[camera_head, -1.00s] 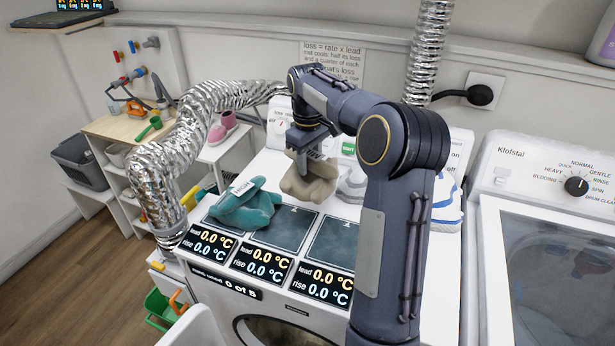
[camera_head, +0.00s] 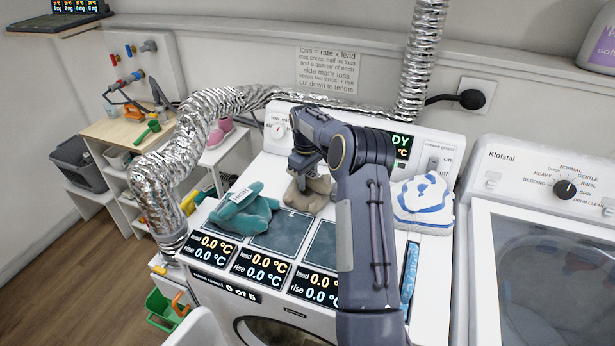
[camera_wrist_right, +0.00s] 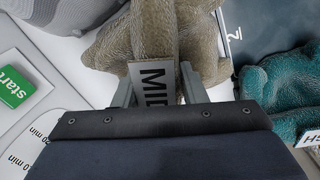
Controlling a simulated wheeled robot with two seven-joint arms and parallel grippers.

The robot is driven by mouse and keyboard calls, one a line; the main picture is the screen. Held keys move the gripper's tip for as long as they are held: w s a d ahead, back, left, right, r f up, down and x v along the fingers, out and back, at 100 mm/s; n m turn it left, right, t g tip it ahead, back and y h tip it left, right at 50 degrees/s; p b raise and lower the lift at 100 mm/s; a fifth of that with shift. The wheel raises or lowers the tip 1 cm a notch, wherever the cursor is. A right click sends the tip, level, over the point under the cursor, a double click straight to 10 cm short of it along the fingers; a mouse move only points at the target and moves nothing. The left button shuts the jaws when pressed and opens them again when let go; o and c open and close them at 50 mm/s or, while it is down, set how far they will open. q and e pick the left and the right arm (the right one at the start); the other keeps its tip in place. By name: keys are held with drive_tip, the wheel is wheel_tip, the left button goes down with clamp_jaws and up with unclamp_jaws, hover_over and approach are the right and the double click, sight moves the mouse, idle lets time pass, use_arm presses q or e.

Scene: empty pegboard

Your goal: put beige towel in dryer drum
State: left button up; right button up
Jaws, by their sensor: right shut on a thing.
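The beige towel (camera_head: 316,194) is a crumpled bundle at the back of the dryer top, behind the dark mats. My right gripper (camera_head: 301,180) is shut on it from above. In the right wrist view the beige towel (camera_wrist_right: 115,48), with its "MID" tag, sits between the fingers of the right gripper (camera_wrist_right: 157,80). I cannot tell whether it touches the dryer top. The dryer's round front door (camera_head: 270,332) shows only its upper part at the bottom edge, so the drum inside is hidden. My left gripper is not in view.
A teal towel (camera_head: 243,212) lies to the left, partly on the mats (camera_head: 282,232). A white-and-blue towel (camera_head: 425,198) lies right of my arm. A silver duct (camera_head: 165,180) bends along the dryer's left side. A washer (camera_head: 545,260) stands at the right.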

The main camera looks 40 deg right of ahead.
drive_tip(key=shift+f, duration=0.15)
drive_tip(key=o, duration=1.1)
drive_tip(key=shift+o, duration=0.2)
